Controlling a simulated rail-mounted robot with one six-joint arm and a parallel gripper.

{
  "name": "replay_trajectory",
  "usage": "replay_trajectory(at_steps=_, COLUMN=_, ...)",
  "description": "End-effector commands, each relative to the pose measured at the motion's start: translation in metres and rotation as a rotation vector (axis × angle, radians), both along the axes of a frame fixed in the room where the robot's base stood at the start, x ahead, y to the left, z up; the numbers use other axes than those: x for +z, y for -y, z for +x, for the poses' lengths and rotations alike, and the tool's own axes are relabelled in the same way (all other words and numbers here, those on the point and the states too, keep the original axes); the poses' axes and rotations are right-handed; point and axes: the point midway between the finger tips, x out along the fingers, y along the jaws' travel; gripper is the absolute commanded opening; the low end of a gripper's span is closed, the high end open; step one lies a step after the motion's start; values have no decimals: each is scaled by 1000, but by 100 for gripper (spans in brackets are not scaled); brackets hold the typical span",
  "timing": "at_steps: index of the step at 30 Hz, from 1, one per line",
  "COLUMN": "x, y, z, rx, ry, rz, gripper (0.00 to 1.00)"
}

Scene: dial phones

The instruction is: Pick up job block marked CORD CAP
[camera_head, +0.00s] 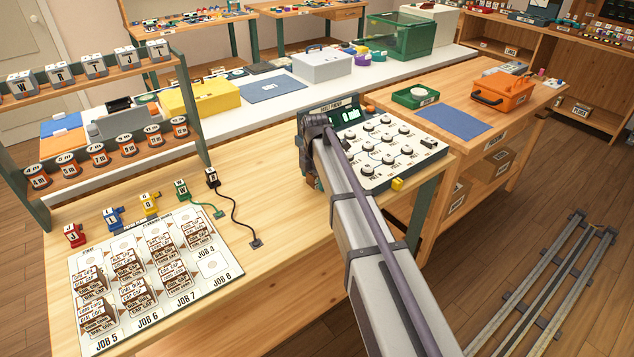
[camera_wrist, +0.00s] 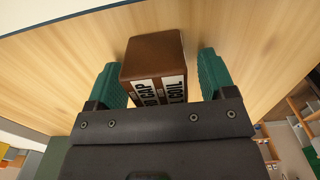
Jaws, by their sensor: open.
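In the wrist view a brown block (camera_wrist: 152,54) stands on the light wood surface. White labels on it end in "CAP" and "COIL"; the start of each is cut off or hard to read. My gripper (camera_wrist: 158,68) is open, with its green fingers on either side of the block. A gap shows on the right; the left finger is close, and I cannot tell if it touches. The palm hides the block's near part. In the head view my arm hides the gripper and this block. Similar brown labelled blocks (camera_head: 100,315) stand on the white job board (camera_head: 152,330).
Coloured lettered plugs (camera_head: 113,217) line the board's back edge. A spool rack (camera_head: 95,58) stands at the left.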

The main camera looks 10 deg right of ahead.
Motion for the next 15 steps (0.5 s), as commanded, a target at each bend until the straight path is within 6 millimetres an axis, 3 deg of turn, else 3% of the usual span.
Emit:
replay_trajectory(at_steps=2, x=1, y=0, z=0, rx=0, ry=0, rz=0, gripper=71)
replay_trajectory(at_steps=15, x=1, y=0, z=0, rx=0, ry=0, rz=0, gripper=29)
